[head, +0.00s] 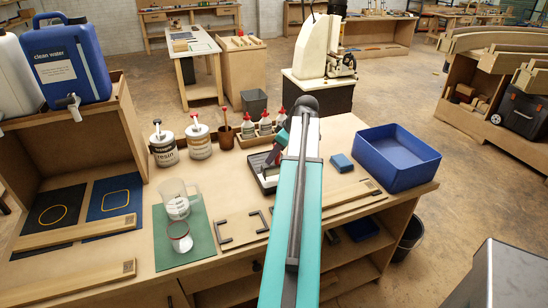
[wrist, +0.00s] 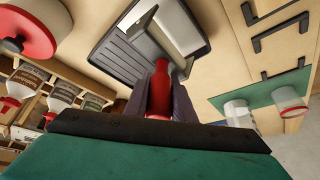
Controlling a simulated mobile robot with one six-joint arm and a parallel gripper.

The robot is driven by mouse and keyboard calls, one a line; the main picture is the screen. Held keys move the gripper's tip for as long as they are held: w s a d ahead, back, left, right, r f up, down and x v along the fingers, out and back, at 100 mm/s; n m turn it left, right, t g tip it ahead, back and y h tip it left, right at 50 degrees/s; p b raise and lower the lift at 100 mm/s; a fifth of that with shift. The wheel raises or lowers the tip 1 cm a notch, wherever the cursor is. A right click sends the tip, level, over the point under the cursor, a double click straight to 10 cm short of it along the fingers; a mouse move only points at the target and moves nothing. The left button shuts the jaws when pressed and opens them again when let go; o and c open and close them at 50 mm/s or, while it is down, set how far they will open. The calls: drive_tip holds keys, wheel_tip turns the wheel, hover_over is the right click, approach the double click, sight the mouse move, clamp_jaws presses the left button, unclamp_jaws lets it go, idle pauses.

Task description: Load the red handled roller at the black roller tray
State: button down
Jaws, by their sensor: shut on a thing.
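The black roller tray (head: 257,163) lies on the workbench, partly hidden behind my arm in the head view. The handle points toward the tray, and the roller's far end appears over the tray opening. I cannot tell whether it touches the tray. In the head view my gripper is mostly hidden by my teal arm.
A blue bin (head: 397,157) and a blue block (head: 341,162) stand right of my arm. Resin cans (head: 163,149) and red-capped bottles (head: 248,127) stand behind. A green mat (head: 197,258) with clear cups (head: 175,203) and black brackets (head: 240,228) lies left.

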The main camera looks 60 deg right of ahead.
drive_tip(key=shift+r+p, duration=1)
drive_tip(key=shift+r, duration=1.1)
